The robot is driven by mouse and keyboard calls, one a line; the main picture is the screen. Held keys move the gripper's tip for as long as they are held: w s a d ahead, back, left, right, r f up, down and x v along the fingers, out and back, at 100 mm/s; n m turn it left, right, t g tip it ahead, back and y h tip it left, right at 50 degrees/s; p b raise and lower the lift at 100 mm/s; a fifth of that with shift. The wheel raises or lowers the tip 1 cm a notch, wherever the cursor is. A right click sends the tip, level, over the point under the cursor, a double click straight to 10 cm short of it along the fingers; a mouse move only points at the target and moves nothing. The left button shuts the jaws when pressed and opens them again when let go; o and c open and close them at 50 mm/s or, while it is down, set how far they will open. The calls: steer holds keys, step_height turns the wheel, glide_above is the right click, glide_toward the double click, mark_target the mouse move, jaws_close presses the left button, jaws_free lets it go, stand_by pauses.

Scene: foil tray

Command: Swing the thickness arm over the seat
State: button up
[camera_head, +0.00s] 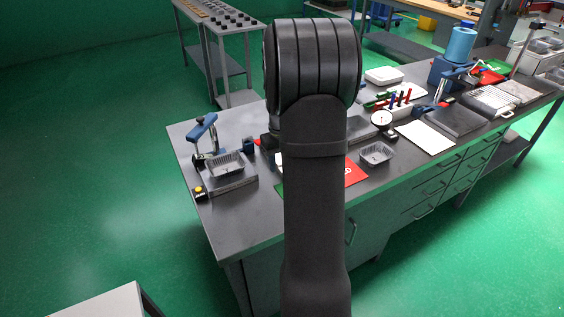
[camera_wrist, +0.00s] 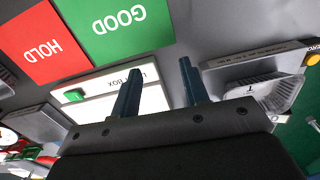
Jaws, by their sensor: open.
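The fixture's thickness arm, a blue lever (camera_head: 203,127) on a post, stands at the back left of the bench in the head view. A foil tray (camera_head: 225,163) sits on the fixture's seat in front of it; it also shows in the wrist view (camera_wrist: 272,95). I cannot tell whether the lever is over the seat. My gripper (camera_wrist: 160,80) is open, its two dark fingers apart with nothing between them. It is above the light box (camera_wrist: 152,100), to the left of the tray in the wrist view. My arm hides the gripper in the head view.
In the wrist view a green GOOD mat (camera_wrist: 115,20) and red HOLD mat (camera_wrist: 42,45) lie beside the light box. A yellow button (camera_head: 198,190) is on the fixture's front left. A second foil tray (camera_head: 376,153) and a dial gauge (camera_head: 382,119) are to the right.

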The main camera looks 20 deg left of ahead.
mark_target(202, 124)
steer(key=shift+d+f, duration=0.15)
